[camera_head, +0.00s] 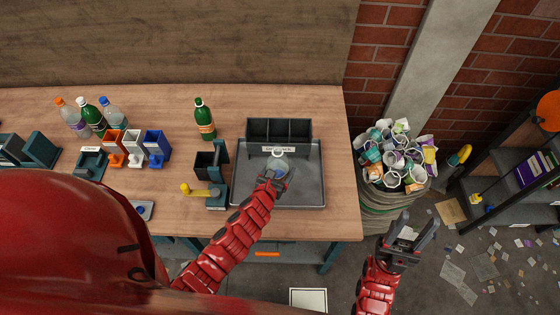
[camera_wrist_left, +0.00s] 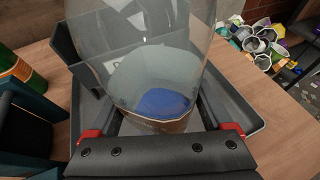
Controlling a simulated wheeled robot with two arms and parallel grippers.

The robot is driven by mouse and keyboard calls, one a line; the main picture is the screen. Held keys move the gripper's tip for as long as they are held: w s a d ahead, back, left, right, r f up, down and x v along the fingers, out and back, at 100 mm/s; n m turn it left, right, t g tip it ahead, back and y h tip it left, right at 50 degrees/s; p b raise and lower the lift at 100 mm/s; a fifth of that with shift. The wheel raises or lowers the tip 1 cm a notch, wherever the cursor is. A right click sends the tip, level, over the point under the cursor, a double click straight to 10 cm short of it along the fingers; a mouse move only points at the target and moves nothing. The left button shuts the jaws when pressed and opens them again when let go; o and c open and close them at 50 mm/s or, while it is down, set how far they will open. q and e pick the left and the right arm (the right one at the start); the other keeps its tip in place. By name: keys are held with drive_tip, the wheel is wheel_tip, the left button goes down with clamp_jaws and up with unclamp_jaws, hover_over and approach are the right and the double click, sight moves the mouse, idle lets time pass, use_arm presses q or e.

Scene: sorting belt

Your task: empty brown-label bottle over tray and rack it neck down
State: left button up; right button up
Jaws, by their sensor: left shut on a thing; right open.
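My left gripper (camera_head: 272,180) is shut on a clear bottle (camera_head: 279,162), holding it over the grey tray (camera_head: 307,194). In the left wrist view the transparent bottle (camera_wrist_left: 140,60) fills the space between the fingers. A blue patch shows through it, with a brownish band low down near the jaws; the rest of its label is hidden. A dark rack (camera_head: 262,127) with three open compartments and a white front label stands at the back of the tray, just behind the bottle. My right gripper (camera_head: 407,232) is open and empty, right of the table.
A green bottle (camera_head: 204,120) with an orange-brown label stands left of the tray. A dark fixture with a yellow handle (camera_head: 195,190) stands beside the tray. Several bottles and coloured bins (camera_head: 154,147) are further left. A full waste sack (camera_head: 395,200) stands off the table's right edge.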

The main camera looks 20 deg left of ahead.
sight(278, 146)
use_arm(q)
drive_tip(key=shift+w+a, duration=0.1)
drive_tip(key=shift+a, duration=0.15)
drive_tip(key=a+r+m+t+y+b, duration=0.4)
drive_tip(key=a+r+m+y+b, duration=0.3)
drive_tip(key=m+b, duration=0.55)
drive_tip(key=d+r+m+t+h+p, duration=0.1)
drive_tip(key=d+r+m+h+p, duration=0.1)
drive_tip(key=m, duration=0.5)
drive_tip(key=d+r+m+t+h+p, duration=0.2)
drive_tip(key=r+m+p, duration=0.1)
drive_tip(key=m, duration=0.3)
drive_tip(key=d+r+m+t+h+p, duration=0.1)
drive_tip(key=d+r+m+h+p, duration=0.1)
drive_tip(key=r+m, duration=0.2)
drive_tip(key=shift+d+m+t, duration=0.15)
drive_tip(key=shift+m+t, duration=0.25)
drive_tip(key=shift+m, duration=1.45)
drive_tip(key=shift+d+r+m+h+p, duration=0.2)
drive_tip(key=shift+d+m+h+p, duration=0.3)
drive_tip(key=shift+m+h, duration=0.65)
drive_tip(key=shift+d+m+y, duration=0.1)
drive_tip(key=shift+m+y, duration=0.15)
